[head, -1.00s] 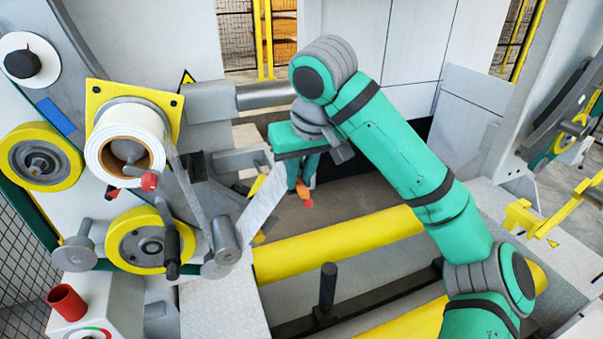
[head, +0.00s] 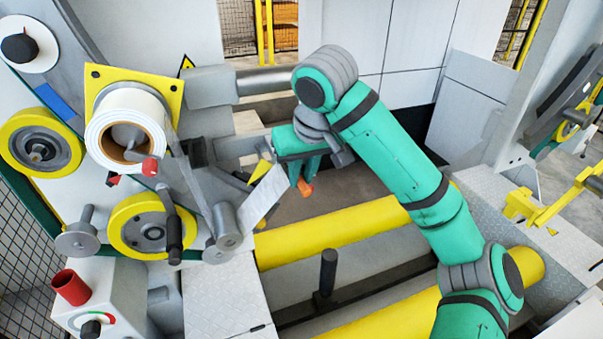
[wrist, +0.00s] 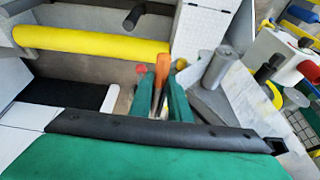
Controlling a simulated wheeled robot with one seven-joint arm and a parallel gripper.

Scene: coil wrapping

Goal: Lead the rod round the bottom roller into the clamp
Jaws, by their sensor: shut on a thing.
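My gripper (head: 302,182) is low in front of the machine, to the right of the rollers. Its green fingers are shut on a slim orange-ended piece, which I take to be the rod (wrist: 161,66); it also shows in the head view (head: 305,188). The fingers hide most of it. A pale strip of film (head: 263,197) runs from the lower grey roller (head: 227,222) up towards my gripper. This looks like the bottom roller; its round end also shows in the wrist view (wrist: 217,66). I cannot pick out the clamp with certainty.
The film roll (head: 118,128) sits on a yellow-backed holder at the left. A yellow bar (head: 340,240) crosses below my gripper. A black upright handle (head: 328,270) stands nearer. A control box with a red cup (head: 70,283) is at the lower left.

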